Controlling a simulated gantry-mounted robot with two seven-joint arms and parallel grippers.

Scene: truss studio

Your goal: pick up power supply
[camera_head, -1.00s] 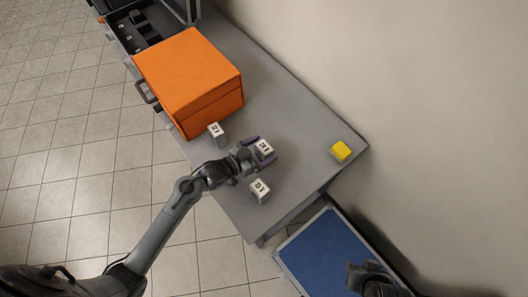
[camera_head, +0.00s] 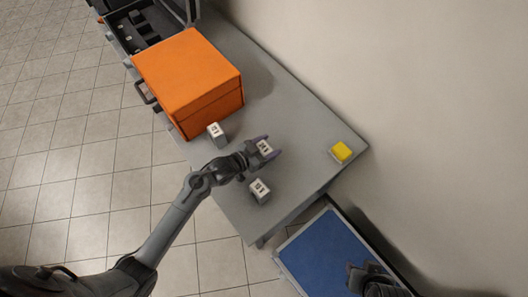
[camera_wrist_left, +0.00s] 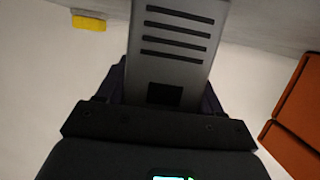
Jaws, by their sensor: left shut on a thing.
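Three small grey box-shaped units with white labelled tops, which I take to be power supplies, are on the grey table. One power supply (camera_head: 265,148) is between the fingers of my left gripper (camera_head: 269,147), which is shut on it. In the left wrist view this power supply (camera_wrist_left: 178,52) is a grey metal case with dark slots, between the jaws (camera_wrist_left: 160,90). Another unit (camera_head: 217,134) stands by the orange case, and a third (camera_head: 260,190) stands near the table's front edge. My right gripper (camera_head: 368,278) is at the bottom right; its jaws are unclear.
A large orange case (camera_head: 190,80) stands on the grey table (camera_head: 300,125), left of the held unit. A yellow block (camera_head: 341,152) is near the right end. A blue-topped surface (camera_head: 325,250) is below right. The middle right of the table is clear.

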